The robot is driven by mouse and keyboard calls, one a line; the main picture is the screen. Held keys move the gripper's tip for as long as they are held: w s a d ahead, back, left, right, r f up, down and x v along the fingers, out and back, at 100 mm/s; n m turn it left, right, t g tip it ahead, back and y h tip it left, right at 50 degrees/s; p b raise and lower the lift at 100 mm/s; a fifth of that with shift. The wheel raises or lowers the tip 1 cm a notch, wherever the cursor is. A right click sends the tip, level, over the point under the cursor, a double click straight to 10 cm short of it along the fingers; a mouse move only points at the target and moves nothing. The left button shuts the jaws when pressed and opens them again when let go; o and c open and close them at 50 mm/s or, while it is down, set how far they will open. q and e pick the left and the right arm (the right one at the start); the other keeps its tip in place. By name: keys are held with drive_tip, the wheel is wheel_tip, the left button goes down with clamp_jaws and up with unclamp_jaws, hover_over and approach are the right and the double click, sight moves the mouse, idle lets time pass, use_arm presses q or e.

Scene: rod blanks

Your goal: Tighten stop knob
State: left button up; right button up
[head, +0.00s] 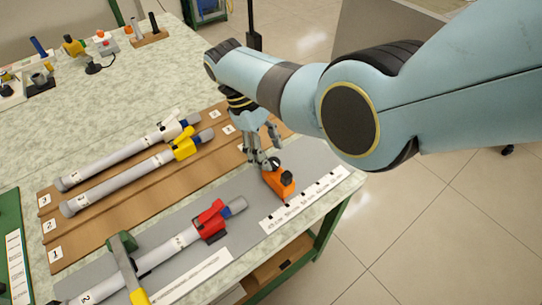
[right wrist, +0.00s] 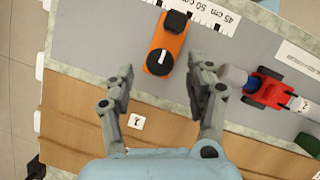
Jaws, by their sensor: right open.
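The orange stop (head: 280,184) stands on the grey board (head: 325,158) beside the printed scale. In the right wrist view the stop (right wrist: 174,43) has a round black knob (right wrist: 158,62) with a white line, and a second black part at its far end. In the head view the knob (head: 271,163) is partly hidden by my fingers. My right gripper (head: 263,152) is open, its fingers pointing down close to the knob. In the wrist view the gripper (right wrist: 160,66) has one fingertip on either side of the knob, with gaps. My left gripper is not in view.
A rod with a red clamp (head: 209,219) lies on the grey board, left of the stop. A green-and-grey lever with a yellow end (head: 139,296) crosses it. Two rods with white and yellow clamps (head: 186,146) lie on the brown rack. Small tools stand at the back.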

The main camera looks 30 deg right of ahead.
drive_tip(key=shift+x, duration=1.1)
clamp_jaws()
